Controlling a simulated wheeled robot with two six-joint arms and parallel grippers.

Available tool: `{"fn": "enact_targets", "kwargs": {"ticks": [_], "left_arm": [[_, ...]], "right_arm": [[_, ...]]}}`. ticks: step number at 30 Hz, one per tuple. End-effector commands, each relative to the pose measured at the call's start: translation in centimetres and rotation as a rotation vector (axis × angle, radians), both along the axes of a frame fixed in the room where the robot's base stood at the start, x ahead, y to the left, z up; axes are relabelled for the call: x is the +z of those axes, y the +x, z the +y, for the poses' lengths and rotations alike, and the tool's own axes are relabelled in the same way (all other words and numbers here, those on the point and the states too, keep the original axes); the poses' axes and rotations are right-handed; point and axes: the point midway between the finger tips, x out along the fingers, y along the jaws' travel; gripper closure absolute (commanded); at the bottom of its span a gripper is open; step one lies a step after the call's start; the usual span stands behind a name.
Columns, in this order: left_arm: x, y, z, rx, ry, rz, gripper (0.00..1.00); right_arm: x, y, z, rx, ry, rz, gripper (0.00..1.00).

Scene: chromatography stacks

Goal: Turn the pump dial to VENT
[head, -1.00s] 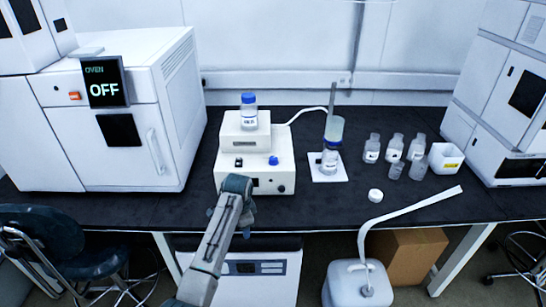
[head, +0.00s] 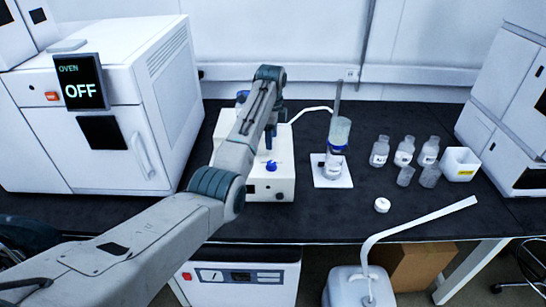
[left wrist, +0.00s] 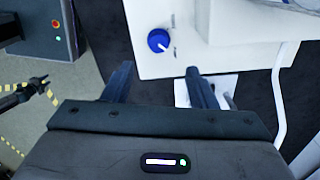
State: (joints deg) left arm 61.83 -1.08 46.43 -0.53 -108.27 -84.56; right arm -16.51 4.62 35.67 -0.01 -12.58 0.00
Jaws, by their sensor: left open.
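The white pump box (head: 284,187) stands on the dark bench, partly hidden behind my left arm. Its blue dial (head: 270,166) is on the front part of the box. In the left wrist view the dial (left wrist: 158,40) is a round blue knob with a white pointer mark; I cannot read any label around it. My left gripper (head: 269,146) hangs downward above the box, just behind the dial in the head view. In the left wrist view its two fingers (left wrist: 159,86) are apart with nothing between them, and the dial shows beyond them, apart from them. My right gripper is not in view.
The oven (head: 120,60), its display reading OFF, stands left. A column on a white stand (head: 333,181) is close at right.

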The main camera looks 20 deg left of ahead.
Motion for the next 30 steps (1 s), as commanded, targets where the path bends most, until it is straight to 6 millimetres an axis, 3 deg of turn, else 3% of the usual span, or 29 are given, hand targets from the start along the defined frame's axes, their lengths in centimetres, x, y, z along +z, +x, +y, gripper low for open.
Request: {"fn": "enact_targets", "kwargs": {"ticks": [8, 16, 21, 29, 30], "left_arm": [[-4.8, -0.2, 0.0, 0.002, 0.001, 0.005, 0.48], [-9.1, -0.1, 0.0, 0.003, 0.0, 0.002, 0.48], [-10.2, -0.1, 0.0, 0.003, 0.0, 0.001, 0.48], [-10.3, -0.1, 0.0, 0.003, 0.0, 0.0, 0.48], [-10.3, -0.1, 0.0, 0.003, 0.0, 0.0, 0.54]], "right_arm": [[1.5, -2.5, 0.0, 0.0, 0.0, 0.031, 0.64], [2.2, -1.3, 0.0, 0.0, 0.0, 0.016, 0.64], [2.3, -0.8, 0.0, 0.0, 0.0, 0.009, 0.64], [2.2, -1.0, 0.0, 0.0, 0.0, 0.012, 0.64], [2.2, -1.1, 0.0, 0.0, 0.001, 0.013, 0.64]]}}
